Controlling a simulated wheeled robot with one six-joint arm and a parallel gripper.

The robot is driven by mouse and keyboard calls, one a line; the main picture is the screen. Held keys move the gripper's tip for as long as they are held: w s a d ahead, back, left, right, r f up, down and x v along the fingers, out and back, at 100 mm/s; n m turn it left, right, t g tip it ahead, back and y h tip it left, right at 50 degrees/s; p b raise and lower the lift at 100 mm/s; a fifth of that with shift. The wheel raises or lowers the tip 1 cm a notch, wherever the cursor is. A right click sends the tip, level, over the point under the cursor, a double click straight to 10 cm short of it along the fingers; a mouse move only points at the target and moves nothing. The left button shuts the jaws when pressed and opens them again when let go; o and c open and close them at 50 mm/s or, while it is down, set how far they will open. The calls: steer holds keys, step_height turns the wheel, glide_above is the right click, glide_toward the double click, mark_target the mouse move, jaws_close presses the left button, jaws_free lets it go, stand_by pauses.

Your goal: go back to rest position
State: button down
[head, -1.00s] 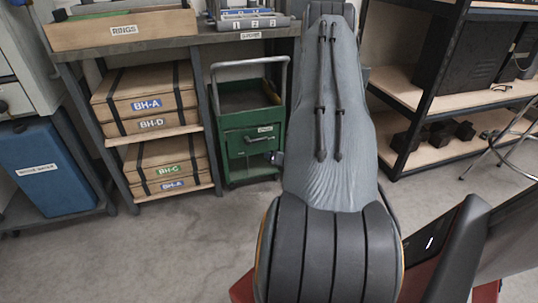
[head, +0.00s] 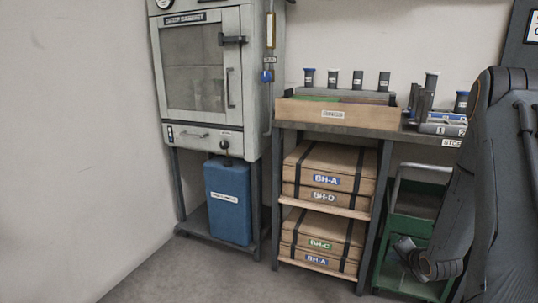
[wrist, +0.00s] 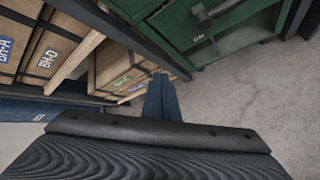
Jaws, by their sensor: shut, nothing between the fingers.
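My gripper (wrist: 160,98) shows in the wrist view as two dark blue fingers held together, with nothing between them. It points down toward the grey floor, in front of the shelf of boxes and the green cart (wrist: 215,35). In the head view my arm fills the right edge. Its wrist end is low at the right, in front of the green cart (head: 408,228), and hides part of it. The fingertips are hard to make out there.
A grey cabinet (head: 201,60) stands at the left with a blue container (head: 228,200) below. A bench (head: 350,131) bears a wooden tray (head: 335,114) and a rack (head: 440,128). Strapped boxes (head: 325,180) lie on shelves beneath. The floor (head: 190,270) in front is clear.

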steer(key=w+a+r+m+g+y, duration=0.1)
steer(key=a+r+m+g, duration=0.35)
steer(key=a, duration=1.55)
steer(key=s+a+r+m, duration=0.2)
steer(key=s+a+r, duration=0.15)
steer(key=a, duration=0.35)
steer(key=s+a+r+m, duration=0.2)
steer(key=a+r, duration=0.2)
steer(key=a, duration=0.2)
steer(key=s+a+r+m+g, duration=0.25)
steer(key=s+a, duration=0.35)
steer(key=s, duration=0.4)
steer(key=s+a+r+m+g, duration=0.1)
steer(key=s+a+r+m, duration=0.2)
steer(key=s+a, duration=0.5)
steer(key=s+a+r+m+g, duration=0.2)
steer(key=s+a+r, duration=0.15)
steer(key=s, duration=0.85)
steer(key=d+r+m+p, duration=0.4)
steer(key=d+r+p, duration=0.6)
steer(key=r+p, duration=0.3)
steer(key=d+r+m+p, duration=0.3)
steer(key=d+r+p, duration=0.8)
steer(key=p, duration=0.5)
step_height(320, 180, up, 3)
steer(key=shift+s+f+m, duration=0.15)
steer(key=shift+m, duration=0.25)
steer(key=c, duration=2.5)
jaws_free()
